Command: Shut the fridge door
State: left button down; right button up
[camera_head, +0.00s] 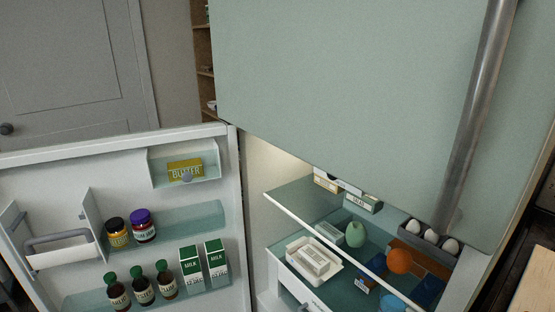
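The fridge door (185,272) stands wide open at the lower left, its inner side facing me. Its shelves hold a butter pack, two jars, several bottles and two milk cartons. The lit fridge interior (262,175) is open at the lower middle and right, below a shut pale green upper door (350,90) with a long metal handle (478,110). The open door's hinge side is next to the left edge of the compartment. Neither of my grippers is in view.
Inside, glass shelves hold a white tray (292,250), a green pear-shaped item (356,234), an orange (399,261) and eggs (431,237). A grey cabinet door (65,60) is behind at the upper left. A dark counter edge (530,230) is at the right.

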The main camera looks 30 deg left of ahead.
aim_at(53, 188)
jog(key=k+j+z, duration=0.1)
jog(key=j, duration=0.45)
jog(key=k+j+z, duration=0.15)
jog(key=k+j, duration=0.2)
jog(key=j, duration=0.15)
jog(key=k+j+z, duration=0.1)
jog(key=k+j, duration=0.15)
jog(key=j, duration=0.25)
jog(key=k+j+z, duration=0.15)
jog(key=k+j, duration=0.15)
jog(key=j, duration=0.15)
jog(key=k+j+z, duration=0.1)
jog(key=k+j, duration=0.2)
jog(key=j, duration=0.15)
jog(key=k+j+z, duration=0.2)
jog(key=j, duration=0.35)
jog(key=k+j+z, duration=0.2)
jog(key=j, duration=0.3)
jog(key=k+j+z, duration=0.2)
jog(key=j, duration=0.3)
jog(key=k+j+z, duration=0.2)
jog(key=k+j, duration=0.15)
jog(key=j+z, duration=0.25)
jog(key=j, duration=0.6)
jog(key=j+z, duration=0.25)
jog(key=j, duration=0.65)
jog(key=j+z, duration=0.2)
jog(key=j, duration=0.65)
jog(key=j+z, duration=0.1)
jog(key=j, duration=0.75)
